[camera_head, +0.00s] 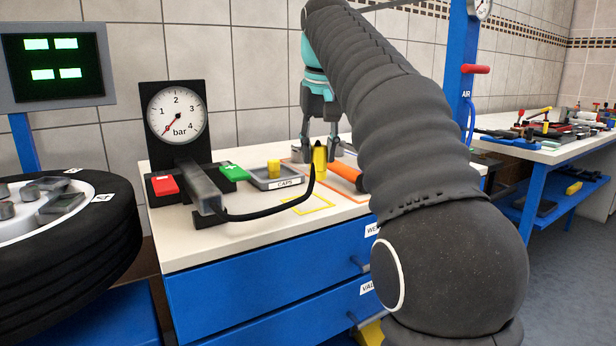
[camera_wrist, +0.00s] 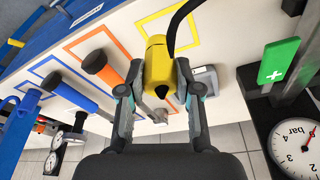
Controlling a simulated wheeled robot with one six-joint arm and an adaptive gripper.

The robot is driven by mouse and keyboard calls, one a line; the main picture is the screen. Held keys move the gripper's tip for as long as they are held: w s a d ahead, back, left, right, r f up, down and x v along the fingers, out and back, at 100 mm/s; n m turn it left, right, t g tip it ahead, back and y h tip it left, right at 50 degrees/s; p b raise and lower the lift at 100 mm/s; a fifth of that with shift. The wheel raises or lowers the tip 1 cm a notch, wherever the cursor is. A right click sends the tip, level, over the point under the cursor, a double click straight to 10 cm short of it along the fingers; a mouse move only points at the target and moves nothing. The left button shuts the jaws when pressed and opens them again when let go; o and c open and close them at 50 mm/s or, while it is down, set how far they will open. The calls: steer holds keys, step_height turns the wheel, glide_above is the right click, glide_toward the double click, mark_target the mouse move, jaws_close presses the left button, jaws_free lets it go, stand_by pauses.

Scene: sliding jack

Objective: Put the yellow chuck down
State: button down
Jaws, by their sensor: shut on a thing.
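The yellow chuck (camera_head: 319,161) is between the fingers of my gripper (camera_head: 322,143), with its black hose trailing left to the gauge unit. In the wrist view my gripper (camera_wrist: 157,82) is shut on the chuck (camera_wrist: 158,66), one finger on each side. A yellow outlined rectangle (camera_head: 308,211) on the white bench top is empty in front of the chuck. It also shows in the wrist view (camera_wrist: 196,34), beyond the chuck, with the hose crossing it. The chuck appears just above the bench; its exact height is hard to tell.
The gauge (camera_head: 177,113), red button (camera_head: 165,185) and green button (camera_head: 233,172) stand left. A caps tray (camera_head: 277,184) is near the chuck. An orange-handled tool (camera_head: 346,172) lies right, inside an orange outline; a blue-handled tool (camera_wrist: 75,91) lies beyond it. A tyre (camera_head: 110,240) is far left.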

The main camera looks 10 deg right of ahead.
steer(key=shift+w+a+f+b, duration=0.25)
steer(key=shift+w+f, duration=0.3)
steer(key=shift+f, duration=0.5)
steer(key=shift+w+a+f+b, duration=0.2)
steer(key=shift+w+f, duration=0.35)
steer(key=shift+f, duration=0.45)
steer(key=shift+w+a+f+b, duration=0.2)
steer(key=shift+w+f, duration=0.35)
steer(key=shift+f, duration=0.5)
steer(key=shift+f, duration=0.15)
steer(key=c, duration=0.8)
jaws_free()
